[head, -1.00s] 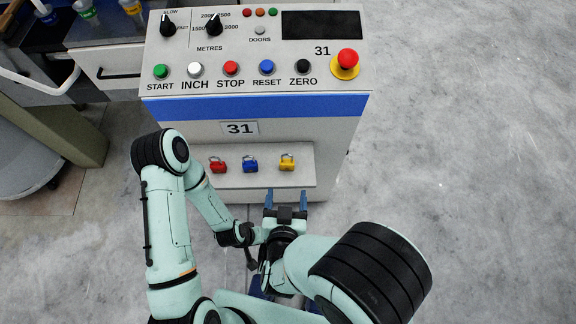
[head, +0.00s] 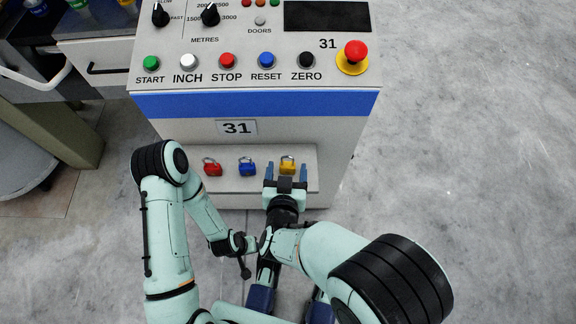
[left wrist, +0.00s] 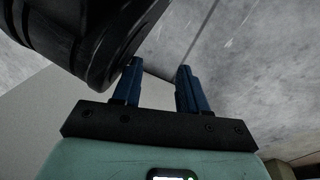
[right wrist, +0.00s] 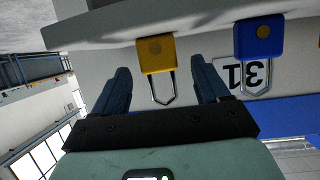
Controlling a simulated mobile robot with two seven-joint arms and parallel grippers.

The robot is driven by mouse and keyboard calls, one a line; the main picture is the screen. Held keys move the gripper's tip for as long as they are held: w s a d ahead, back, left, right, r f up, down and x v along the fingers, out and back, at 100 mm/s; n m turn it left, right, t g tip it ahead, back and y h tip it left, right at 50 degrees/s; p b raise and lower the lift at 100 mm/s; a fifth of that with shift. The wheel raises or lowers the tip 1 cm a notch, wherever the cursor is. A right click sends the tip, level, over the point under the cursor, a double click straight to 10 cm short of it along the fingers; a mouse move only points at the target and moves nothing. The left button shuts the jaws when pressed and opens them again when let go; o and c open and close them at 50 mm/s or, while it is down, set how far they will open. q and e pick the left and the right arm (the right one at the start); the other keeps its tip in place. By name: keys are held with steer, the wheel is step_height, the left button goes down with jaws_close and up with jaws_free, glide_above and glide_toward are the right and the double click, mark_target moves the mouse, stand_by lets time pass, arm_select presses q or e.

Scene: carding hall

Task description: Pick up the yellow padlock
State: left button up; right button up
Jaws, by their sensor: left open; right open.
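The yellow padlock (head: 288,165) stands on the white ledge (head: 231,182) at the front of the machine, rightmost of three padlocks. My right gripper (head: 286,170) is open, its blue fingers either side of the padlock's line and just in front of it. In the right wrist view, the yellow padlock (right wrist: 157,60) shows inverted, its shackle between the open fingertips (right wrist: 160,75); I cannot tell whether they touch. My left gripper (left wrist: 157,75) is open and empty in the left wrist view. In the head view its fingers are hard to make out.
A blue padlock (head: 247,167) and a red padlock (head: 212,168) stand on the ledge left of the yellow one. The panel above has buttons and a red emergency knob (head: 355,51). Bare floor (head: 470,150) lies to the right. A drawer unit (head: 98,62) stands at the left.

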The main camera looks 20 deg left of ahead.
mark_target(288, 164)
steer(key=shift+b+x, duration=0.35)
steer(key=shift+x, duration=1.1)
arm_select(q)
steer(key=shift+s+a+f+g, duration=0.2)
steer(key=shift+s+f+g, duration=0.2)
steer(key=shift+s+f, duration=0.6)
arm_select(e)
steer(key=c, duration=1.2)
